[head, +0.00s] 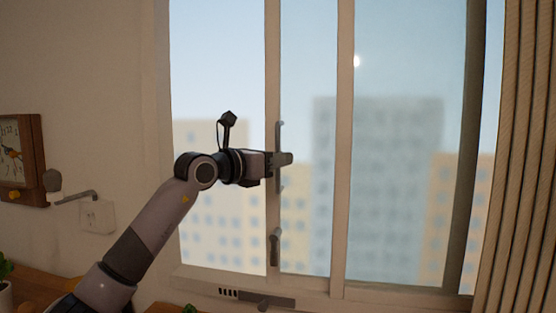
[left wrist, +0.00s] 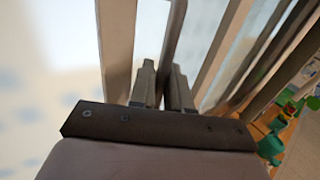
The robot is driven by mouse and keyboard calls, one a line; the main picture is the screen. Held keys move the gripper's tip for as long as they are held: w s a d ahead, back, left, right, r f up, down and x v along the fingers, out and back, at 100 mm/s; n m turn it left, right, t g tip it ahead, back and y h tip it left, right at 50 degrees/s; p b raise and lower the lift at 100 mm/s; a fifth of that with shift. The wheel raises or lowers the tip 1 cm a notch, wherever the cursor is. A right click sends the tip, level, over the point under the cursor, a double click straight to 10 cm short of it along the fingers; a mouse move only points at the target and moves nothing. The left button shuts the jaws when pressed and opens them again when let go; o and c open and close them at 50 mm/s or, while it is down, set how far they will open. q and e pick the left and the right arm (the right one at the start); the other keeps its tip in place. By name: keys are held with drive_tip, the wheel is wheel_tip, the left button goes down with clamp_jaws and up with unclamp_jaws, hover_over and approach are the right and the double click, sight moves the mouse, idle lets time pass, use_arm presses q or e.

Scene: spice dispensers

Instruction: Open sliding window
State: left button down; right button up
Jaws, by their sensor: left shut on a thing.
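The sliding window has pale frames, with one upright stile (head: 272,70) left of centre and another stile (head: 344,120) to its right. A long grey vertical handle (head: 280,132) is on the left stile. My left gripper (head: 283,158) is shut on this handle at about its middle. In the left wrist view the fingers of my left gripper (left wrist: 164,85) stand on either side of the grey handle bar (left wrist: 175,30). Part of the handle is hidden behind the fingers. My right gripper is not in view.
A smaller grey handle (head: 275,246) sits lower on the same stile, and a latch (head: 264,301) is on the bottom frame. A striped curtain (head: 515,150) hangs at the right. A wall clock (head: 38,160) and a white wall box (head: 97,217) are at the left.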

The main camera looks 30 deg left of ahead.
use_arm(q)
drive_tip(key=shift+f, duration=0.1)
idle(0.3)
drive_tip(key=c, duration=1.3)
unclamp_jaws()
drive_tip(key=shift+b+v, duration=1.25)
drive_tip(key=shift+v, duration=2.3)
